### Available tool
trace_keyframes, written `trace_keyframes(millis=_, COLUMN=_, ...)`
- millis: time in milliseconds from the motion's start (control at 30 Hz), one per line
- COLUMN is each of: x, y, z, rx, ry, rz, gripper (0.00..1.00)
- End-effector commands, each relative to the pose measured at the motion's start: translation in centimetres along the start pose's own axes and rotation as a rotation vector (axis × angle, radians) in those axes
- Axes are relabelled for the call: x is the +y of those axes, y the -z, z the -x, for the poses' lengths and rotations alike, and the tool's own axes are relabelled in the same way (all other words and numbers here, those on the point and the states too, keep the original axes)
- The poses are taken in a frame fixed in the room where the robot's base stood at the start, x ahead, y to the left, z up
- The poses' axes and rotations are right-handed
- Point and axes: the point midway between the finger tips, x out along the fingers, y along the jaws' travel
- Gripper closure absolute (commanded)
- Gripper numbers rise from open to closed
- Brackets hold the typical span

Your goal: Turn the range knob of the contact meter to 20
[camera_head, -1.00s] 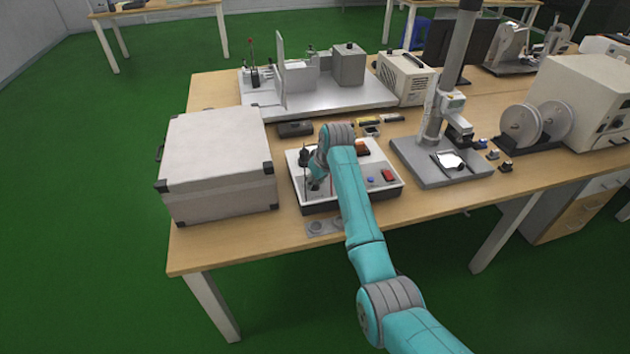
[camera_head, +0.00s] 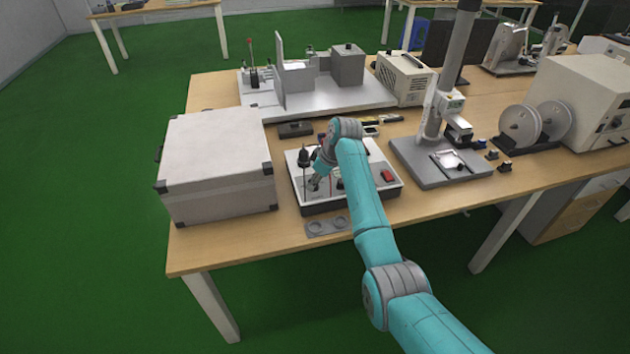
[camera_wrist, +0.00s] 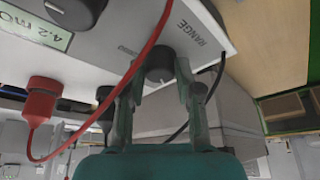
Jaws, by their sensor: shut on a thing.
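The contact meter (camera_head: 352,201) is a white box with a dark base near the front of the table. In the wrist view its white panel (camera_wrist: 112,40) shows the printed word RANGE beside the dark round range knob (camera_wrist: 160,63). My gripper (camera_wrist: 163,80) has a finger on each side of this knob and is shut on it. In the head view my gripper (camera_head: 318,180) reaches down to the left part of the meter; the knob is hidden there. A red plug (camera_wrist: 44,98) with a red cable sits in the panel. The knob's pointer and the number 20 cannot be read.
A large grey case (camera_head: 217,165) stands close to the meter's left. A grey stand base (camera_head: 440,162) is to its right. A grey plate with round recesses (camera_head: 326,225) lies in front. Red and black cables run close to my fingers.

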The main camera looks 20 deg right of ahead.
Motion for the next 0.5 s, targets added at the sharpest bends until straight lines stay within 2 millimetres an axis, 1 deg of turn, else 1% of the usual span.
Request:
trace_keyframes(millis=200, x=-0.05, y=-0.12, z=-0.12, rx=-0.002, ry=0.002, rz=-0.001, gripper=1.00)
trace_keyframes(millis=233, x=-0.05, y=-0.12, z=-0.12, rx=-0.003, ry=0.002, rz=-0.001, gripper=0.58)
trace_keyframes(millis=267, x=-0.04, y=-0.12, z=-0.12, rx=-0.002, ry=0.001, rz=-0.001, gripper=0.51)
trace_keyframes(millis=300, x=-0.04, y=-0.11, z=-0.11, rx=-0.002, ry=0.001, rz=-0.001, gripper=0.41)
trace_keyframes(millis=500, x=-0.01, y=-0.06, z=-0.05, rx=-0.001, ry=0.000, rz=-0.001, gripper=0.41)
